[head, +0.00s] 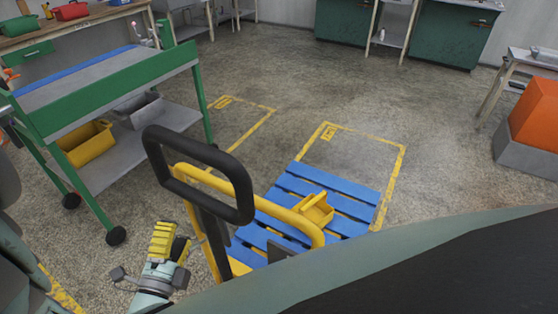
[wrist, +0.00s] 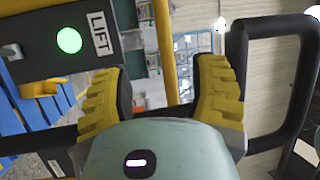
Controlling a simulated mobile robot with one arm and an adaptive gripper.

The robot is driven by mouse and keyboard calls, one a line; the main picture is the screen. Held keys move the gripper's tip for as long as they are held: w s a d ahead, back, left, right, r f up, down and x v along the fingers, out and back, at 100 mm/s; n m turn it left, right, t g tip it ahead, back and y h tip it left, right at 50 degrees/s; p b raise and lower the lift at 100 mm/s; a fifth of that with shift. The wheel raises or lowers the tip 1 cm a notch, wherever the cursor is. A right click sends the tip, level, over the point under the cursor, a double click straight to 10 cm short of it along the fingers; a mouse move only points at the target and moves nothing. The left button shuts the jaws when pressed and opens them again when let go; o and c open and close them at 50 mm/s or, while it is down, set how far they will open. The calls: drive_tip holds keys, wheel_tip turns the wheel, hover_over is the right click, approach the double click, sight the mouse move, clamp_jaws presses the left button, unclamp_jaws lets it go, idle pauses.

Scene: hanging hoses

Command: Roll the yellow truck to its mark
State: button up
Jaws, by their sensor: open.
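The yellow truck (head: 214,262) has a yellow frame and a black loop handle (head: 198,158). A blue slatted pallet (head: 338,205) with a small yellow bin (head: 314,210) lies in front of its frame. A yellow-outlined floor mark (head: 391,189) shows beyond the pallet, which overlaps its near part. My gripper (head: 169,240) is open at the truck's left, below the handle loop in the picture. In the wrist view, its yellow fingers (wrist: 160,78) are apart. The black handle (wrist: 238,75) passes behind my gripper; contact cannot be told. The truck's base is mostly hidden.
A green cart (head: 110,98) on wheels stands at the left. A second yellow floor outline (head: 262,124) lies beside it. Green cabinets (head: 455,35) line the back, and an orange block (head: 536,112) stands right. The floor beyond the pallet is clear.

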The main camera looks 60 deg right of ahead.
sight(195, 174)
drive_tip(key=p+x, duration=0.1)
drive_tip(key=x, duration=1.3)
drive_tip(key=shift+w+d+r, duration=0.1)
drive_tip(key=shift+w+d, duration=0.05)
drive_tip(key=shift+w, duration=0.15)
drive_tip(key=shift+w+d+r, duration=0.2)
drive_tip(key=shift+w+d, duration=0.1)
drive_tip(key=shift+d, duration=0.25)
drive_tip(key=shift+a, duration=0.15)
clamp_jaws()
